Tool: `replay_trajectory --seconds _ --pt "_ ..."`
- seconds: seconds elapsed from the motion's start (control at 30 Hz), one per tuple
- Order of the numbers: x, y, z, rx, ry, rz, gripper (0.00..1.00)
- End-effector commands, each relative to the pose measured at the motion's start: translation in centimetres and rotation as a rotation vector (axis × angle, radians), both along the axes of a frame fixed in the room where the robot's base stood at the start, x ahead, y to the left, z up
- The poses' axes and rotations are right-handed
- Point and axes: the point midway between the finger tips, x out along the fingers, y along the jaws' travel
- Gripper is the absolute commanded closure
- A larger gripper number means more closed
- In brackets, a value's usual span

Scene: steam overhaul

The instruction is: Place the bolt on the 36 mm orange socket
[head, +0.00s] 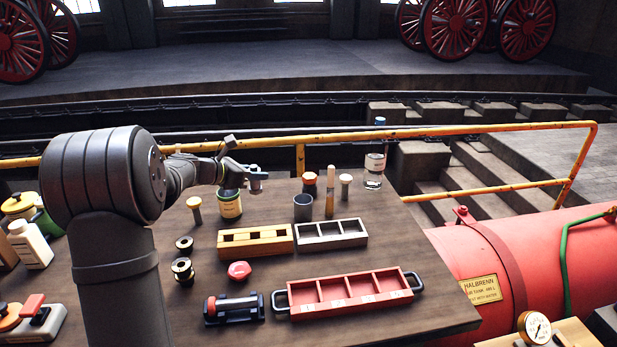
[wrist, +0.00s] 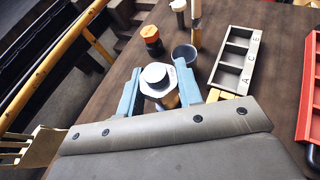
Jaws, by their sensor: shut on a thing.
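My gripper (wrist: 158,88) is shut on the bolt (wrist: 155,74), whose pale round top and hex-shaped part show between the blue fingers in the wrist view. In the head view my gripper (head: 256,180) is above the table, close to a labelled can (head: 230,207); the bolt is hard to make out there. The orange socket (head: 309,184), a dark cylinder with an orange top, stands upright at the back of the table, right of my gripper. It also shows in the wrist view (wrist: 151,40), beyond the fingers and apart from the bolt. Its size marking is not readable.
A grey cup (head: 303,208) and an upright wooden-handled tool (head: 330,190) stand beside the socket. A wooden tray (head: 254,242), a pale tray (head: 331,235) and a red tray (head: 345,292) lie nearer. A yellow railing (head: 450,130) runs behind the table.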

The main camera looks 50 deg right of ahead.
Motion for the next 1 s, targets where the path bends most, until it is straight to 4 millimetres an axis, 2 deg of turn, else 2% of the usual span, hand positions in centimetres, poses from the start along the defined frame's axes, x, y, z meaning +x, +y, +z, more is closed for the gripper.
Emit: replay_trajectory --seconds 0.03,0.17,0.3,0.4,0.5,0.6,0.77,0.87,1.0 --pt "-0.7 -2.6 0.4 -0.002 -0.004 -0.025 1.00" --pt "-2.7 -8.4 1.6 -0.002 -0.004 -0.072 1.00" --pt "-5.9 -14.4 2.8 -0.006 -0.005 -0.120 1.00" --pt "-8.1 -17.8 3.5 -0.010 -0.005 -0.144 1.00" --pt "-9.9 -20.2 4.1 -0.015 -0.003 -0.161 1.00" --pt "-11.4 -21.9 4.6 -0.019 -0.001 -0.173 1.00" --pt "-12.6 -23.4 4.9 -0.023 0.000 -0.184 1.00" --pt "-11.9 -23.7 4.3 -0.021 0.001 -0.184 1.00" --pt "-9.1 -23.9 2.6 -0.021 0.002 -0.182 1.00"
